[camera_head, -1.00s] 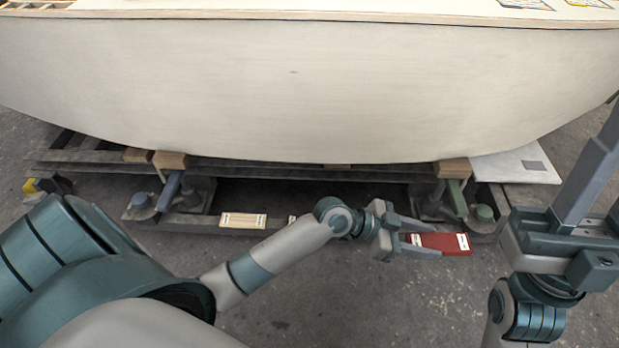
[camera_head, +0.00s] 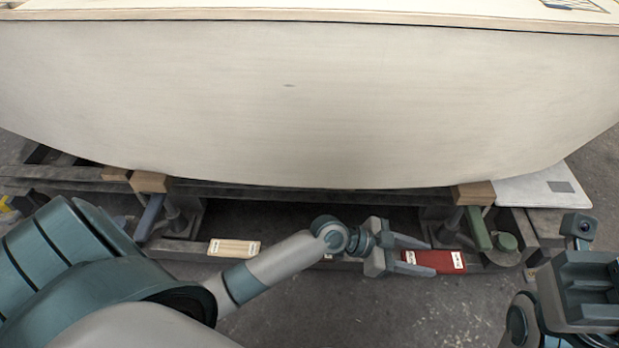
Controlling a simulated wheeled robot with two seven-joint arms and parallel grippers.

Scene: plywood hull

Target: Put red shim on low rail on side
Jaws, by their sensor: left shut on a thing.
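The red shim (camera_head: 435,262) is a flat red block with white labels, right of centre in the head view. My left gripper (camera_head: 432,256) reaches in from the left and is shut on the shim's left end. The shim lies level, at or just in front of the low rail (camera_head: 185,247) along the cradle's front. I cannot tell if it touches the rail. My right gripper (camera_head: 585,285) is at the right edge, partly cut off, and its fingers do not show clearly.
A tan, striped shim (camera_head: 234,248) lies on the low rail left of my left forearm. The pale plywood hull (camera_head: 300,100) overhangs the cradle. A blue support (camera_head: 150,216) and a green support (camera_head: 478,228) stand under it. Grey floor is open in front.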

